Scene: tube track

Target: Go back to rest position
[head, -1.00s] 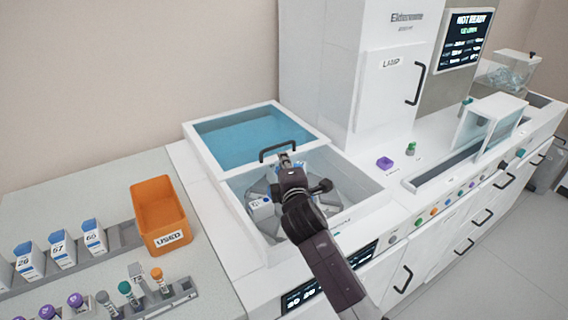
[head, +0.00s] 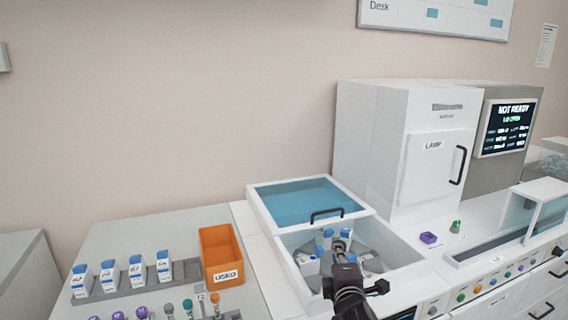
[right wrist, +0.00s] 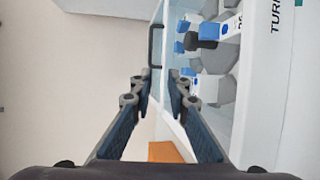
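My right gripper (head: 341,243) is over the open square bay (head: 408,258) of the white machine, with its arm coming in from the bottom. The right wrist view shows its two fingers (right wrist: 159,82) apart, with nothing between them. The bay's blue-tinted lid (head: 308,205) stands open behind it. The lid's black handle (head: 327,214) also shows in the wrist view (right wrist: 155,45), just beyond the fingertips. Several white holders with blue tops (head: 309,250) sit on the grey rotor in the bay; the gripper hides part of it. My left gripper is not in view.
Left of the bay are an orange USED bin (head: 222,258), a grey rack (head: 187,270) with white boxes, and a row of capped tubes. A tall white cabinet (head: 400,150) and a NOT READY screen (head: 503,128) stand at the right.

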